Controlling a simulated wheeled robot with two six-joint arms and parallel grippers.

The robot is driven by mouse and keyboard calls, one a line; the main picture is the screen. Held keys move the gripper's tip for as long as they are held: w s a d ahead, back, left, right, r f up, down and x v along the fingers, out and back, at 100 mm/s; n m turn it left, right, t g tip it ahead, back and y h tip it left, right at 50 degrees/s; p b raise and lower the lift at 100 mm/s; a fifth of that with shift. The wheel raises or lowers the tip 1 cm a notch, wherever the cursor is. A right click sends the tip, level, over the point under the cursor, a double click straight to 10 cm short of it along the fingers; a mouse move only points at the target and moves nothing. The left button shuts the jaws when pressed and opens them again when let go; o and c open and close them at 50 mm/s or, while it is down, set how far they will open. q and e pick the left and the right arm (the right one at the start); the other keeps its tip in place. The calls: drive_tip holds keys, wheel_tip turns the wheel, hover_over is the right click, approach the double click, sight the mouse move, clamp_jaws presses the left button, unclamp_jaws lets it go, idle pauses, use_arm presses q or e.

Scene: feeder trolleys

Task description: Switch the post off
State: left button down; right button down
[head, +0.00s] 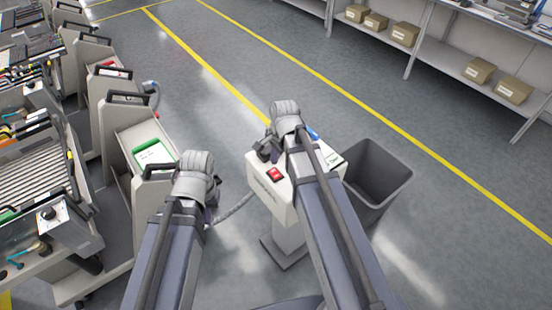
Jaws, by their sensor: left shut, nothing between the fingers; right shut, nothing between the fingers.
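The post (284,236) is a white pedestal with a box-shaped head, standing in the middle of the view. A red switch (275,174) sits on the front left part of its head. Whether the switch is on or off is too small to tell. My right gripper (267,153) is shut and empty, over the far left part of the head, just beyond the red switch. My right arm covers much of the head's middle. My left gripper (212,203) is shut and empty, left of the post and apart from it, mostly hidden by its own wrist.
A dark grey bin (376,172) stands close to the post's right. Feeder trolleys (118,165) line the left side. Shelves with cardboard boxes (480,70) stand at the far right. The floor behind the post is clear.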

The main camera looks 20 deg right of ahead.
sight(272, 171)
drive_tip(key=f+b, duration=0.2)
drive_tip(key=f, duration=0.1)
drive_tip(key=w+f+b, duration=0.1)
drive_tip(key=f+b, duration=0.1)
drive_tip(key=shift+a+f, duration=0.1)
drive_tip(key=shift+a, duration=0.05)
drive_tip(key=shift+w+f, duration=0.2)
drive_tip(key=shift+s+g, duration=0.15)
drive_tip(key=shift+g, duration=0.15)
drive_tip(key=shift+s, duration=0.15)
drive_tip(key=shift+s+d+r, duration=0.2)
drive_tip(key=shift+s, duration=0.4)
drive_tip(key=shift+r, duration=0.15)
